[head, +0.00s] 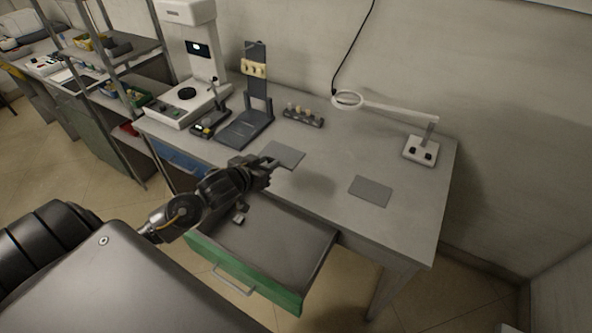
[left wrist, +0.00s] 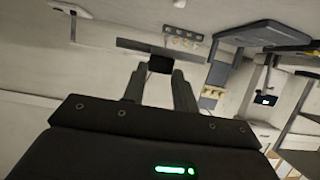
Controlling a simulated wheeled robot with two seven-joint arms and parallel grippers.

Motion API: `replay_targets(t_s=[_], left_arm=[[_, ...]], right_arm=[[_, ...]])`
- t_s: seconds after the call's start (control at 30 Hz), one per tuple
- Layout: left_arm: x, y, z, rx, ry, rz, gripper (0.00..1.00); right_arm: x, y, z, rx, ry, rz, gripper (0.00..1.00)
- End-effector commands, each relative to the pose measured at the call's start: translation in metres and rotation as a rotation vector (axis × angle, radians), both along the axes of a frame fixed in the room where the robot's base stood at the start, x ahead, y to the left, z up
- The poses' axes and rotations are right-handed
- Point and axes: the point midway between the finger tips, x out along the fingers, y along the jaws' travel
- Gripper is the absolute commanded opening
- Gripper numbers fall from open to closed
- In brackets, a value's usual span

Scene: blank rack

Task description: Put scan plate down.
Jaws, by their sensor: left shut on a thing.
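My left gripper (head: 268,167) reaches in over the front of the grey table, above the back of the open drawer. It is shut on the scan plate (head: 285,153), a thin flat grey sheet just beyond the fingertips. In the left wrist view the plate (left wrist: 135,45) shows nearly edge-on as a grey strip, with a small dark block (left wrist: 160,64) between the fingertips (left wrist: 160,78). I cannot tell if the plate touches the tabletop. A second flat grey rectangle (head: 371,191) lies on the table to the right. My right gripper is not in view.
A green-fronted drawer (head: 245,275) stands open below the gripper. A dark stand (head: 257,85), a white instrument (head: 195,60) and a small rack with several pieces (head: 303,116) stand at the back. A magnifier lamp (head: 420,150) stands at right. The table's middle is clear.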

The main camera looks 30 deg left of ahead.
Motion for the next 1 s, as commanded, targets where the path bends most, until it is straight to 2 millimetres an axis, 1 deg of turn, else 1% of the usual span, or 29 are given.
replay_targets(t_s=[0.03, 0.13, 0.2, 0.3, 0.4, 0.53, 0.77, 0.83, 1.0], left_arm=[[0.013, -0.009, -0.004, -0.007, -0.003, 0.001, 0.02], [0.036, -0.021, -0.015, -0.007, -0.002, 0.002, 0.02], [0.051, -0.031, -0.023, -0.005, -0.001, 0.002, 0.02], [0.063, -0.037, -0.046, -0.002, 0.001, 0.003, 0.02], [0.074, -0.043, -0.061, -0.002, 0.001, 0.004, 0.02], [0.081, -0.047, -0.073, -0.001, -0.001, 0.004, 0.02], [0.085, -0.049, -0.078, -0.001, -0.001, 0.004, 0.02], [0.089, -0.052, -0.085, 0.000, 0.001, 0.002, 0.02], [0.087, -0.051, -0.107, 0.000, 0.001, 0.003, 0.02]], right_arm=[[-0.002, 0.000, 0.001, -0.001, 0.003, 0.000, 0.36], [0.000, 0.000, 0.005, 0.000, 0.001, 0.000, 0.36], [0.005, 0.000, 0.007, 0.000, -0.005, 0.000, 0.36], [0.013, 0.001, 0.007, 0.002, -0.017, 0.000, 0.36], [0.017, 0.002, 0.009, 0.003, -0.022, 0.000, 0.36], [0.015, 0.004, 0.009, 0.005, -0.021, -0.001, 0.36], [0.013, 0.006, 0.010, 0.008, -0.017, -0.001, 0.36], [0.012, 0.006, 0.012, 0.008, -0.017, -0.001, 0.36], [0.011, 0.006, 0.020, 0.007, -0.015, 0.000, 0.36]])
